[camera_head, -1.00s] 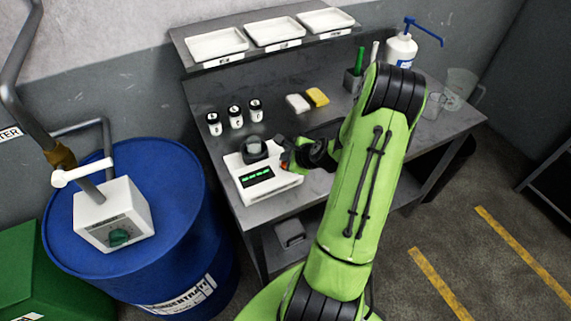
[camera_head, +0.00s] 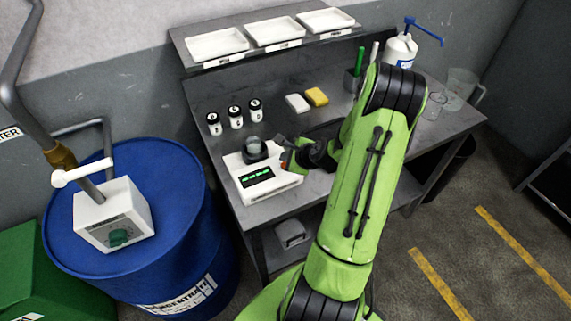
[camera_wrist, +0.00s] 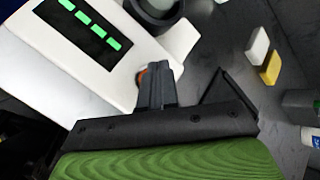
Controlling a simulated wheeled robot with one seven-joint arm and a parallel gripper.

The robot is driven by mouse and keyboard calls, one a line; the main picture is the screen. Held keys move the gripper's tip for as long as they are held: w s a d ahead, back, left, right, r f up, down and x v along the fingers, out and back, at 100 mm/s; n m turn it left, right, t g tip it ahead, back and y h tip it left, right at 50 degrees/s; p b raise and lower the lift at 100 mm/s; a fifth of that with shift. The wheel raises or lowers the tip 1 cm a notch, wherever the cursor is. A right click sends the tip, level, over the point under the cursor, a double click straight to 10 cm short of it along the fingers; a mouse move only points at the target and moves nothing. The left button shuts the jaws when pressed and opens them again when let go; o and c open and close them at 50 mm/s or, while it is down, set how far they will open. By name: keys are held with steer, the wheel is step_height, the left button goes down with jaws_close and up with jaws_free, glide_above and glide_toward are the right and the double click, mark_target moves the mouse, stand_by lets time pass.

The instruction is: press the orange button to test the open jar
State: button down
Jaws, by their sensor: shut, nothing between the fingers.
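The white tester (camera_head: 272,190) sits on the grey bench, with green segments lit on its dark display (camera_head: 257,176). A small pale jar (camera_head: 253,144) stands in the dark round holder on top; its contents are not clear. The wrist view shows the holder (camera_wrist: 152,12) at the top edge. The orange button (camera_wrist: 142,74) is at the tester's side, mostly hidden behind my fingers. My gripper (camera_wrist: 161,72) is shut and empty, its tips right at the button. I cannot tell whether they touch it. My gripper (camera_head: 284,150) also shows just right of the tester in the head view.
Several black-and-white small jars (camera_head: 235,117) stand behind the tester. A white block and a yellow block (camera_head: 316,97) lie farther right. A pump bottle (camera_head: 400,50) and a clear jug (camera_head: 460,88) are at the far right. A blue drum (camera_head: 178,190) stands left of the bench.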

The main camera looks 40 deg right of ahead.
steer(key=shift+f+b, duration=0.4)
steer(key=shift+f, duration=0.05)
steer(key=shift+f+b, duration=0.3)
steer(key=shift+f, duration=0.1)
stand_by(0.7)
stand_by(0.3)
steer(key=shift+r+p, duration=0.7)
steer(key=shift+r, duration=0.15)
step_height(320, 180, up, 5)
steer(key=p, duration=0.4)
steer(key=shift+r, duration=0.1)
